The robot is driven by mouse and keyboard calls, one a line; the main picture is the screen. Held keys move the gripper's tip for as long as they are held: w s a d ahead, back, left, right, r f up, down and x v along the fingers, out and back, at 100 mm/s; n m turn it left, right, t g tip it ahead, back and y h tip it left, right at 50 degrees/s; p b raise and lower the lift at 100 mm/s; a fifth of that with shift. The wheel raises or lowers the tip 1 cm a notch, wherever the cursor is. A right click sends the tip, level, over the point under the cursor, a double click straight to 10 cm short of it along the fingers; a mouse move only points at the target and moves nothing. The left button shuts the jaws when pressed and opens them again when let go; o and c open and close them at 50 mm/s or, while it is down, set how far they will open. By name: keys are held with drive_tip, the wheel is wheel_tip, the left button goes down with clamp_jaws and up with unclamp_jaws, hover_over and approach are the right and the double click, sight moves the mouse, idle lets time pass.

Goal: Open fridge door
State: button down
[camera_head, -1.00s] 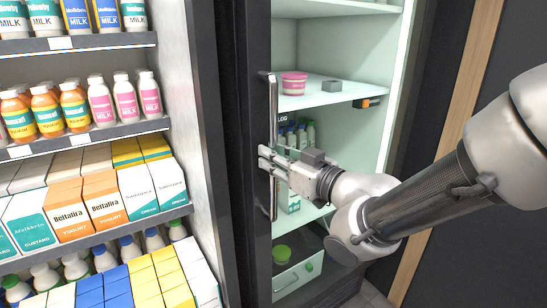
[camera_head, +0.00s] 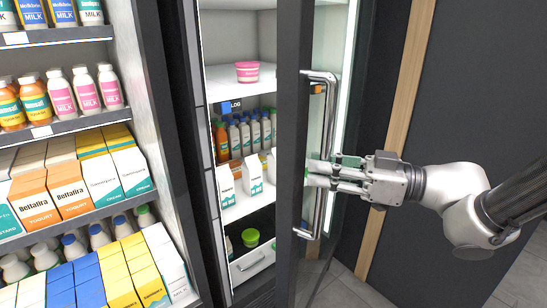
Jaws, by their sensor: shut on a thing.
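The fridge door (camera_head: 290,120) stands partly open, its dark frame swung out to the right of the cabinet opening. A long vertical metal handle (camera_head: 331,110) is on the door. My gripper (camera_head: 318,173) reaches in from the right and is shut on the handle at about its middle. The fingers hide part of the handle bar. The fridge interior (camera_head: 222,55) shows through the gap to the left of the door edge.
Inside are a pink tub (camera_head: 247,72), several bottles (camera_head: 245,134), white cartons (camera_head: 253,175) and a green-lidded item (camera_head: 250,238). An open shelf of dairy goods (camera_head: 75,185) stands at left. Grey floor (camera_head: 345,290) is clear at lower right.

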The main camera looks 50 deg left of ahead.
drive_tip(key=w+v, duration=0.1)
drive_tip(key=v, duration=1.8)
drive_tip(key=shift+a, duration=0.3)
drive_tip(key=c, duration=1.4)
unclamp_jaws()
drive_tip(key=shift+o, duration=0.2)
drive_tip(key=shift+w+d, duration=0.1)
drive_tip(key=v, duration=1.1)
drive_tip(key=shift+w+d, duration=0.2)
drive_tip(key=shift+w, duration=0.1)
